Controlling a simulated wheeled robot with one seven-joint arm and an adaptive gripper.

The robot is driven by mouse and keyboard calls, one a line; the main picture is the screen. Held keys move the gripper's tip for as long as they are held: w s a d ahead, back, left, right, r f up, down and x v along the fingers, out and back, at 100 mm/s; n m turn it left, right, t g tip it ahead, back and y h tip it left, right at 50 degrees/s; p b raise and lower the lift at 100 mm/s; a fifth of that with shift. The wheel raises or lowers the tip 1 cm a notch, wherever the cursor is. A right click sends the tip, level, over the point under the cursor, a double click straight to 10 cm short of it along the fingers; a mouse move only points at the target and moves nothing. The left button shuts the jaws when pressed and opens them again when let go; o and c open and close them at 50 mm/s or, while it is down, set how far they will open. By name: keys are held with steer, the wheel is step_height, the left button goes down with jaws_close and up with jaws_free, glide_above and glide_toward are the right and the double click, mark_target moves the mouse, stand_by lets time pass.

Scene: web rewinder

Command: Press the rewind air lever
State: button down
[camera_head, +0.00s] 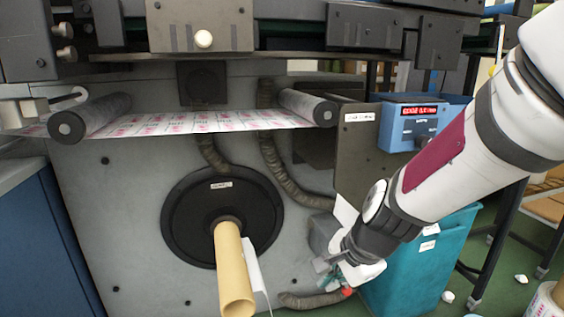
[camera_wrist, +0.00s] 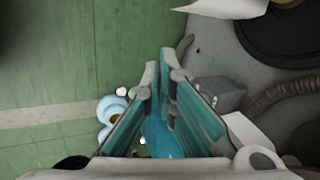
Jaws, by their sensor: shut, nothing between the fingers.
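My gripper (camera_head: 328,274) is at the lower right of the machine front in the head view, beside a grey box (camera_head: 321,234) on the panel. A small red piece (camera_head: 347,292) shows right by the fingers; it may be the lever's knob, but I cannot tell whether they touch. In the wrist view my gripper (camera_wrist: 160,68) is shut and empty, its teal-padded fingers pointing up the picture. The grey box (camera_wrist: 218,92) is right of the fingers. No lever can be made out clearly in the wrist view.
The black rewind disc (camera_head: 180,220) with a tan core (camera_head: 233,275) sticking out is left of my gripper. A hose (camera_head: 312,299) runs low on the panel. A teal bin (camera_head: 415,270) stands close on the right. Green floor (camera_wrist: 60,60) is open beyond the fingers.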

steer(key=s+d+r+n+g+h, duration=0.1)
steer(key=s+d+r+n, duration=0.25)
steer(key=s, duration=0.65)
steer(key=s+d+r+n+g+h, duration=0.1)
steer(key=s+d+r+n+g, duration=0.3)
steer(key=s, duration=0.6)
steer(key=s+d+r+n+t+h, duration=0.15)
steer(key=s+n, duration=0.35)
steer(key=s, duration=0.5)
step_height(320, 180, up, 37)
steer(key=t+p, duration=0.3)
steer(key=p, duration=3.1)
steer(key=shift+d+f+n+y, duration=0.15)
steer(key=shift+d+n+y, duration=0.05)
steer(key=shift+n+y, duration=0.2)
steer(key=shift+w+t, duration=0.15)
steer(key=shift+t, duration=0.1)
